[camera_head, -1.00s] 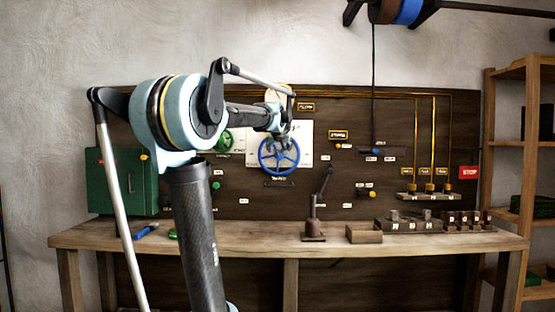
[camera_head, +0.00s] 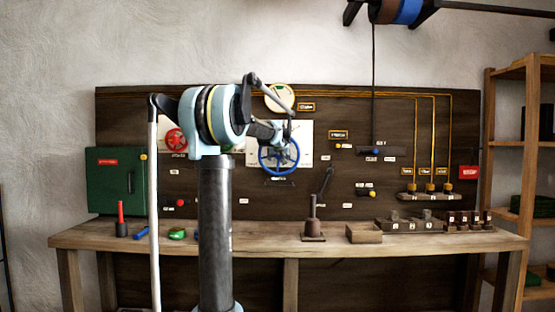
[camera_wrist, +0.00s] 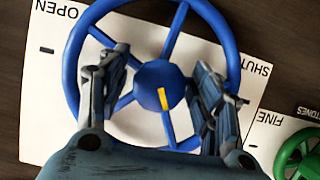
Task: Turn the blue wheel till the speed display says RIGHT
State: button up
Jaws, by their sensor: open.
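The blue wheel (camera_head: 279,160) is mounted on a white plate on the dark wall panel. It also fills much of the wrist view (camera_wrist: 155,88), with a yellow mark on its hub and the words OPEN and SHUT upside down on the plate. My gripper (camera_head: 277,133) is in front of the wheel. In the wrist view my open gripper (camera_wrist: 160,68) has one finger on each side of the hub, over the spokes; I cannot tell whether they touch. A cream round dial (camera_head: 277,97) above is partly covered by my arm. I cannot read a speed display.
A red wheel (camera_head: 175,139) is on the panel to the left, and a green wheel (camera_wrist: 302,158) shows in the wrist view. The bench (camera_head: 270,233) bears a lever (camera_head: 314,220), a wooden box (camera_head: 364,234) and blocks. A green cabinet (camera_head: 115,185) stands left.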

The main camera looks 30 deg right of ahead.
jog(key=c, duration=1.1)
jog(key=shift+o, duration=0.2)
jog(key=m+y, duration=0.1)
jog(key=m, duration=0.1)
jog(key=m+t+y, duration=0.1)
jog(key=m, duration=0.1)
jog(key=shift+t, duration=0.3)
jog(key=m+t+y, duration=0.2)
jog(key=m, duration=0.2)
dwell(0.4)
